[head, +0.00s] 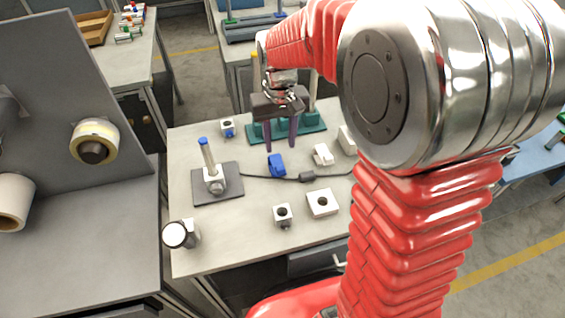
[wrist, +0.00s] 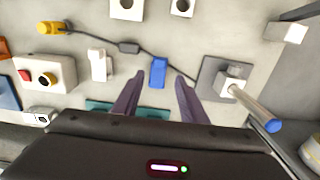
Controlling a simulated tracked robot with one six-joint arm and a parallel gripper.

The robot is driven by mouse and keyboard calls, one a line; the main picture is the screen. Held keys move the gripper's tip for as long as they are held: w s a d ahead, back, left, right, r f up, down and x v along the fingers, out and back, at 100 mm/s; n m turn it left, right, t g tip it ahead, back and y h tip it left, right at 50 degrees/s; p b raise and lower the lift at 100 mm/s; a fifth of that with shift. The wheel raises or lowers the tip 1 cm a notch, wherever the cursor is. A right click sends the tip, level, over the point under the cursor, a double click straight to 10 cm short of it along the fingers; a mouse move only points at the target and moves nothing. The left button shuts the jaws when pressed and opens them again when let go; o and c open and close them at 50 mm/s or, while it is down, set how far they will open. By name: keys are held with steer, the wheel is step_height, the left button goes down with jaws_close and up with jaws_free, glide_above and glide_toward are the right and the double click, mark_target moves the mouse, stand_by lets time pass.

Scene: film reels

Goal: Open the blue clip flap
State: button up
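A small blue piece (head: 277,164), which looks like the blue clip, rests on the table near the black cable. It also shows in the wrist view (wrist: 158,72). I cannot make out whether its flap is open or shut. My gripper (head: 280,148) points down above the table, just behind the blue piece in the head view. In the wrist view the two dark fingers of my gripper (wrist: 159,76) are spread apart, with the blue piece between their tips in the picture. The gripper is open and empty. Its height above the piece is unclear.
A grey plate (head: 231,194) with a blue-tipped post (head: 207,153) stands left. A white clip-like piece (head: 323,155) lies right. The cable has a dark inline block (head: 306,177). White blocks with holes (head: 329,207) sit in front. A green rack (head: 313,123) stands behind.

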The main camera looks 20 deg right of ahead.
mark_target(281, 167)
step_height(281, 167, down, 10)
steer(key=shift+r, duration=0.1)
stand_by(0.4)
steer(key=shift+c, duration=0.4)
jaws_close()
steer(key=shift+d, duration=0.3)
steer(key=shift+a, duration=0.15)
